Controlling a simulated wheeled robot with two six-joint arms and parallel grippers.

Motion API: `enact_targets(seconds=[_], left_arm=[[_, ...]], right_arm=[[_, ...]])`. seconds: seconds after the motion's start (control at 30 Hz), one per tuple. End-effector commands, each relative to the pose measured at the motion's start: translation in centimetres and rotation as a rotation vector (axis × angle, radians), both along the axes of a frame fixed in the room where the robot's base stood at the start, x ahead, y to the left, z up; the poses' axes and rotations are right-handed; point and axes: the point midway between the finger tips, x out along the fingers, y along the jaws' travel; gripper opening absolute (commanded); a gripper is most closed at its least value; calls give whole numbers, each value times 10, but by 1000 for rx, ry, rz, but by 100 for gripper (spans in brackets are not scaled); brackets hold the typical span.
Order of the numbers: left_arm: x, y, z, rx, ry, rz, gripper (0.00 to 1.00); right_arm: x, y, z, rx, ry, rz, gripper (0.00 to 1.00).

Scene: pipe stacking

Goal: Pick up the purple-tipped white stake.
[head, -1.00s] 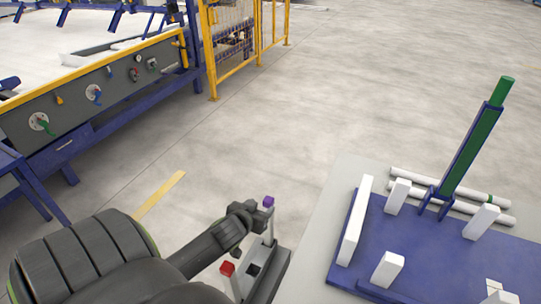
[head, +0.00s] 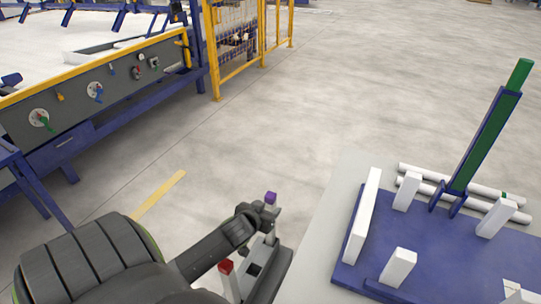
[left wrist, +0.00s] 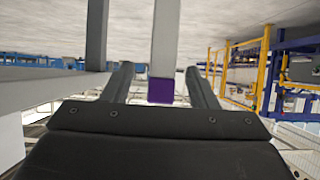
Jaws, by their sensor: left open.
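The purple-tipped white stake (head: 270,222) stands upright in a dark holder left of the table in the head view, its purple tip uppermost. My left gripper (head: 266,214) is beside the stake just below its tip. In the left wrist view the stake (left wrist: 165,40) and its purple tip show between the two spread fingers of my left gripper (left wrist: 160,82), with gaps on both sides. The fingers are open and not closed on it. My right gripper is not in view.
A red-tipped stake (head: 226,268) stands close by in the same holder (head: 270,268). A grey post (left wrist: 97,35) is near the left finger. A table with a blue board (head: 440,255), white blocks and a green post is at right. Open floor lies beyond.

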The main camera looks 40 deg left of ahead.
Motion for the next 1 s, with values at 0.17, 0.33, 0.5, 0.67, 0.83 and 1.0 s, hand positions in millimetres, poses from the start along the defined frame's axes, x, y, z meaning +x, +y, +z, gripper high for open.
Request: enact_targets(seconds=[0.17, 0.33, 0.5, 0.67, 0.83, 1.0], left_arm=[[22, 10, -6, 0, -1, 0, 53], [34, 14, -14, 1, -1, 0, 53], [36, 15, -16, 0, 0, -1, 53], [36, 14, -16, 0, 0, -1, 50], [36, 14, -16, 0, 0, -1, 28], [36, 14, -16, 0, 0, -1, 6]], right_arm=[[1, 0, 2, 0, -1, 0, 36], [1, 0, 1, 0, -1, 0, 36], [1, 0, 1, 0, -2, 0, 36], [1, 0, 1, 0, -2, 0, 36], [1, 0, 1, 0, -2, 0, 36], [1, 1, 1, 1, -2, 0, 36]])
